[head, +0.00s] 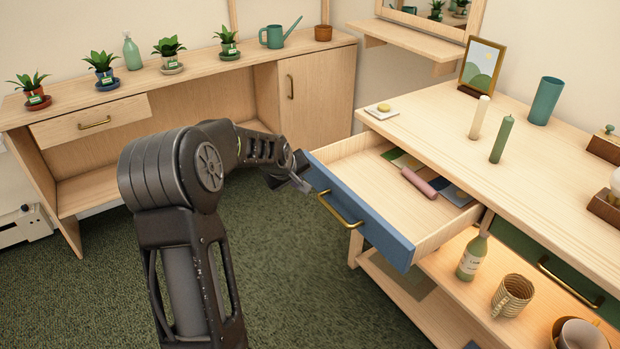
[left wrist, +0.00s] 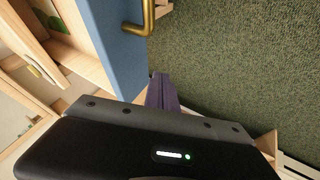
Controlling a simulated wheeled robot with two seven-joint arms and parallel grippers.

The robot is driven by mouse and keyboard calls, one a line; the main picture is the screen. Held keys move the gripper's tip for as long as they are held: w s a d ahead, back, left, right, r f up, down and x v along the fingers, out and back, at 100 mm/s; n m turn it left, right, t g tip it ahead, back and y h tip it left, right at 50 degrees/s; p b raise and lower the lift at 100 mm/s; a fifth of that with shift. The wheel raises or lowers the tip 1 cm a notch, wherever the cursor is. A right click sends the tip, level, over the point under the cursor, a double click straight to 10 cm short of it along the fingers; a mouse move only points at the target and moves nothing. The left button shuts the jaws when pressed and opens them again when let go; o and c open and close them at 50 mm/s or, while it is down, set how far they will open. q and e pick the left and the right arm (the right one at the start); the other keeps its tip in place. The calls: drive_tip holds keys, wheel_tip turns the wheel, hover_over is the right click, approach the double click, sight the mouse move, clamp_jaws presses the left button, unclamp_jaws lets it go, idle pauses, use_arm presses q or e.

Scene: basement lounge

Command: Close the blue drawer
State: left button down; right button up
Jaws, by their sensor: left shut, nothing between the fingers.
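The blue drawer (head: 358,212) stands pulled out from the wooden cabinet at the right. Its blue front faces my left arm and carries a brass handle (head: 338,211). Inside lie a pink roll (head: 419,183) and several flat coloured pieces. My left gripper (head: 306,187) is shut and empty, close to the drawer front near its far end, left of the handle. Whether it touches the front I cannot tell. In the left wrist view the shut fingers (left wrist: 162,92) are beside the blue front (left wrist: 118,50), and the handle (left wrist: 146,18) shows above them. My right gripper is not in view.
The cabinet top (head: 440,130) holds candles, a teal cup (head: 545,101) and a picture frame (head: 482,67). A green drawer (head: 530,262) sits right of the blue one, above a shelf with a bottle (head: 472,258). Green carpet before the drawer is clear.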

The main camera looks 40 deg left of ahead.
sight(314, 182)
use_arm(q)
drive_tip(key=w, duration=0.4)
drive_tip(key=shift+w+d+f, duration=0.15)
drive_tip(key=shift+d+f, duration=0.25)
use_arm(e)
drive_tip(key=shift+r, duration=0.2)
